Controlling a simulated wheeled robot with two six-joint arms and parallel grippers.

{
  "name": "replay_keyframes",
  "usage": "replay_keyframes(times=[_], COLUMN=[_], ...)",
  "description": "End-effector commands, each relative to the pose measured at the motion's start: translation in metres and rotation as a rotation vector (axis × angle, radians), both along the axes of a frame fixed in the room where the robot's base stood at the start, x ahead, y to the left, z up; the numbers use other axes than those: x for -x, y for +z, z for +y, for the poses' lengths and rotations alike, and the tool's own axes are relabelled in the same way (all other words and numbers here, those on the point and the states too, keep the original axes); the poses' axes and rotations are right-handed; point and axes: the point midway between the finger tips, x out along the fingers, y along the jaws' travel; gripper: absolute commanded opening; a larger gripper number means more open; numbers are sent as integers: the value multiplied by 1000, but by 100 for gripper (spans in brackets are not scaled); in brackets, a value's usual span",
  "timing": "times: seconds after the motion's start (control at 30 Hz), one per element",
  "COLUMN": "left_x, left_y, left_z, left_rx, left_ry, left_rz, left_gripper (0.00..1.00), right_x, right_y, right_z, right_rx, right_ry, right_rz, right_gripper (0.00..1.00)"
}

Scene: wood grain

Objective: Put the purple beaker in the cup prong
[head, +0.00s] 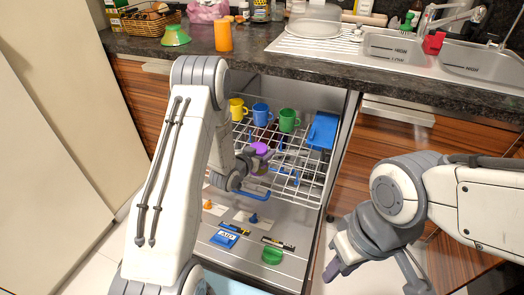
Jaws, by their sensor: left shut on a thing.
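The purple beaker (260,149) is at the wire rack of the open dishwasher, in the middle of the head view. My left gripper (251,160) is shut on it, and the fingers and wrist hide part of it. Thin upright prongs (281,147) of the rack show near the beaker; I cannot tell whether the beaker touches or sits over one. My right gripper (375,278) is open and empty at the lower right, in front of the cabinets and apart from the rack.
Yellow (237,108), blue (262,114) and green (288,120) mugs stand along the rack's back, with a blue container (322,131) at right. The wire rack (305,190) has bare space at front right. Small items lie below. The counter (270,62) overhangs the back.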

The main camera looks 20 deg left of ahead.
Motion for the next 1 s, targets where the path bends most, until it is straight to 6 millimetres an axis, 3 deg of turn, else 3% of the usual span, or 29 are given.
replay_keyframes(times=[0.77,0.8,0.83,1.0], left_x=[0,0,0,0], left_y=[-15,-15,-15,-15], left_z=[0,0,0,0], left_rx=[0,0,0,0], left_ry=[0,0,0,0], left_rz=[-1,-1,-1,-1], left_gripper=[14,88,99,100], right_x=[0,0,0,0], right_y=[-13,-13,-13,-13], right_z=[0,0,0,0], right_rx=[0,0,0,0], right_ry=[0,0,0,0], right_rz=[0,0,0,0], right_gripper=[30,30,30,30])
